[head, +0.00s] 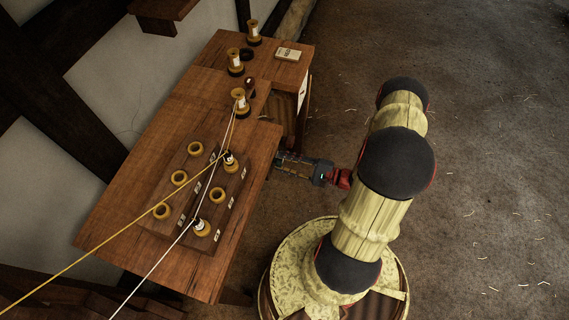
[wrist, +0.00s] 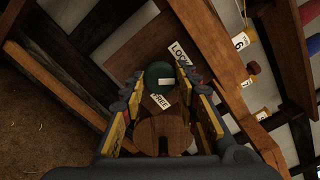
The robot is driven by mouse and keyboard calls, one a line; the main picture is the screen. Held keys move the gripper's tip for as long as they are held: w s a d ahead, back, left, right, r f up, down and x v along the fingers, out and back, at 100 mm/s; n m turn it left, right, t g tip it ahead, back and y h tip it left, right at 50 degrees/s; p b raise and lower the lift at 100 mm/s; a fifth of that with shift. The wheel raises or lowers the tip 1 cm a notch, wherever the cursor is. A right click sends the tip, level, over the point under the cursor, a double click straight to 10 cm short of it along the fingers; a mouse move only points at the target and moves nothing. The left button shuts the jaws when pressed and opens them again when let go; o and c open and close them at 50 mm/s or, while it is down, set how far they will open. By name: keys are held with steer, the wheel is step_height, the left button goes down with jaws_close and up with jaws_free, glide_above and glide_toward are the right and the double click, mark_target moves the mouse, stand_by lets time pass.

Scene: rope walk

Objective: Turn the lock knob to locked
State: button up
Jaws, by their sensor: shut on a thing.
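The lock knob (wrist: 156,72) is a round dark green knob with a pale mark, in the wrist view on a brown wooden panel (wrist: 131,52). My gripper (wrist: 160,80) has its fingertips on either side of it and is shut on it. The pale mark points right, between a label reading LOCK (wrist: 180,53), partly cut off, and a label reading FREE (wrist: 160,101) below. In the head view my gripper (head: 277,160) reaches the bench's right side; its fingertips and the knob are hidden behind the bench edge.
The wooden bench (head: 110,225) bears a block (head: 160,228) with yellow rings and spools. Yellow (head: 100,243) and white (head: 155,265) cords run across it. More spools and a small box (head: 287,54) stand at the back. The floor (head: 490,150) at right is open, with straw bits.

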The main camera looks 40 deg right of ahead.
steer(key=shift+n+b, duration=1.2)
steer(key=shift+n, duration=2.4)
steer(key=o, duration=1.1)
steer(key=shift+d, duration=0.1)
steer(key=v, duration=1.2)
